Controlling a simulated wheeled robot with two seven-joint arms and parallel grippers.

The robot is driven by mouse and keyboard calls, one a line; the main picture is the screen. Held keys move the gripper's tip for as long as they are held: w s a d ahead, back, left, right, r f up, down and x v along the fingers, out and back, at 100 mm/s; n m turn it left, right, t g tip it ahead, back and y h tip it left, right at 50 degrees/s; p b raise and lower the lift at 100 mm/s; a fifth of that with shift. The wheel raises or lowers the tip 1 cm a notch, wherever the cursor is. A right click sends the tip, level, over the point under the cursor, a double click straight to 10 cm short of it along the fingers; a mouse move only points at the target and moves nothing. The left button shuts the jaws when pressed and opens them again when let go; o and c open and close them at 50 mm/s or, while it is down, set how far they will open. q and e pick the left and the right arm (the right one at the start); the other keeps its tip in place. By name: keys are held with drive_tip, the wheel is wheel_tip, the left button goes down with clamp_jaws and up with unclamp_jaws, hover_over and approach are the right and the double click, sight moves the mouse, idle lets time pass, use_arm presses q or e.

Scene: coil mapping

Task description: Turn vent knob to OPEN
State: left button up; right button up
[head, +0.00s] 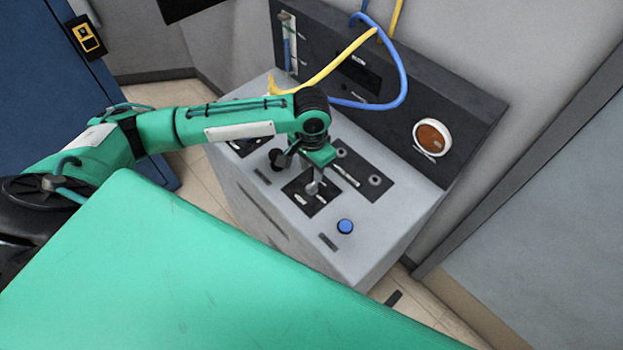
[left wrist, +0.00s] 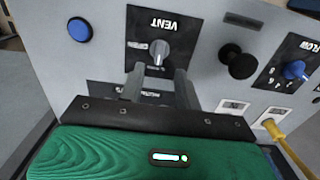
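The grey vent knob (left wrist: 158,50) sits on a black plate marked VENT (left wrist: 152,24), with small white labels I cannot read. In the head view the knob (head: 315,187) stands on the grey console top, just below my left gripper (head: 318,158). In the left wrist view the two fingers of my left gripper (left wrist: 159,74) are apart, with the knob in the gap just beyond the tips. I see no clear contact. The knob's exact pointer direction is hard to tell. My right gripper is in neither view.
A blue button (head: 345,227) is near the console's front right. A black knob (left wrist: 238,64) and a blue FLOW knob (left wrist: 295,70) are beside the vent plate. A yellow hose (head: 340,63) and a blue hose (head: 403,80) hang by the dark back panel (head: 465,115).

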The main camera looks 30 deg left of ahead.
sight(311, 185)
use_arm(q)
wheel_tip(311, 185, down, 6)
drive_tip(key=shift+f+p, duration=0.2)
drive_tip(key=shift+p, duration=0.15)
drive_tip(key=shift+c, duration=0.2)
clamp_jaws()
